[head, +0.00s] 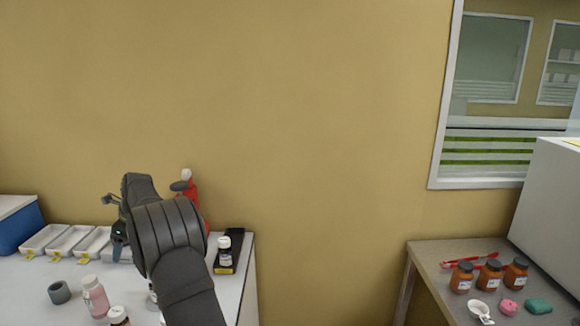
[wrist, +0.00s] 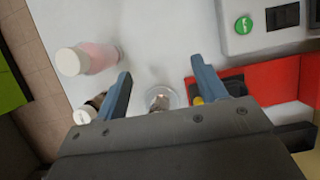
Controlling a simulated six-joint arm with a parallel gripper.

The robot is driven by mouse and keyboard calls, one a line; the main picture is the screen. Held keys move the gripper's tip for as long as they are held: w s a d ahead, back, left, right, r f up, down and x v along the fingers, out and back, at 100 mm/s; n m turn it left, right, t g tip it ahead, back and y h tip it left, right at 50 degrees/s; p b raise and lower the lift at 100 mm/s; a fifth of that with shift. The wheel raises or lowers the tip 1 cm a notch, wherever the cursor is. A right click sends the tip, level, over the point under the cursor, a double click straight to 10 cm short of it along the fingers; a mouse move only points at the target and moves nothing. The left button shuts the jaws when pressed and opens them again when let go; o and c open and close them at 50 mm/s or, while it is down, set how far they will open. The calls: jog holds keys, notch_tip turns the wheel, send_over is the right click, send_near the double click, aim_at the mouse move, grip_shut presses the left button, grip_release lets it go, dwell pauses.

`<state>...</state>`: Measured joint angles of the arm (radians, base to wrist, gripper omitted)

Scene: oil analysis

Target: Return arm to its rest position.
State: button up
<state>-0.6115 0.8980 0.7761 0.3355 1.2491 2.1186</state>
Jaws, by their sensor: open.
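My gripper (wrist: 162,86) is open in the wrist view, with its two blue-grey fingers apart and nothing held between them. In the head view my gripper (head: 118,232) shows at the left, above the white table (head: 72,290), partly hidden by my own dark arm. In the wrist view a small clear round container (wrist: 160,98) shows below, between the fingers, apart from them as far as I can tell. A pink bottle with a white cap (wrist: 92,58) stands to the left of the fingers; it also shows in the head view (head: 96,298).
White trays with yellow tags (head: 68,242), a blue box (head: 18,228) and a grey ring (head: 59,292) are on the left table. Several brown jars (head: 489,276) stand on the right table. Above the tables is open room.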

jog(key=s+a+f, duration=0.3)
jog(key=a+f, duration=0.3)
jog(key=a, duration=0.5)
jog(key=shift+a, duration=0.15)
